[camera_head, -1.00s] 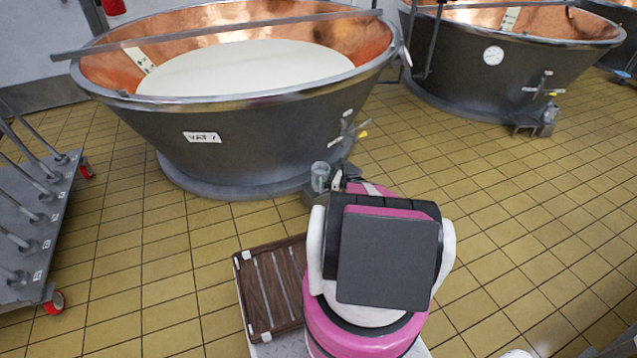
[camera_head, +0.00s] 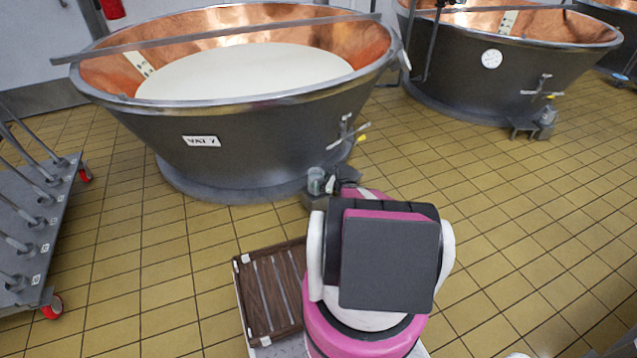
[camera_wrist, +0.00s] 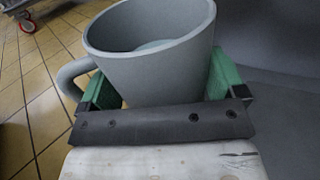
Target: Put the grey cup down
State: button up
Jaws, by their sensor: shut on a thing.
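The grey cup (camera_wrist: 150,75) fills the middle of the wrist view, with its handle on the left. It looks close to upright, and a paler round shape shows inside; I cannot tell whether that is liquid or the bottom. My gripper (camera_wrist: 160,88) is shut on it, with a green-padded finger on each side. In the head view the cup (camera_head: 316,181) is small, in front of the foot of the vat marked VAT 7 (camera_head: 230,150), by its outlet bracket. What lies under the cup is hidden, so I cannot tell whether it touches anything.
A brown slatted tray (camera_head: 268,292) is beside my arm at the lower left. A grey trolley (camera_head: 40,235) with rods and red wheels stands at the far left. A second vat (camera_head: 460,75) is at the upper right. The tiled floor (camera_head: 520,220) is open on the right.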

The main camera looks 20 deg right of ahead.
jog(key=shift+f, duration=0.3)
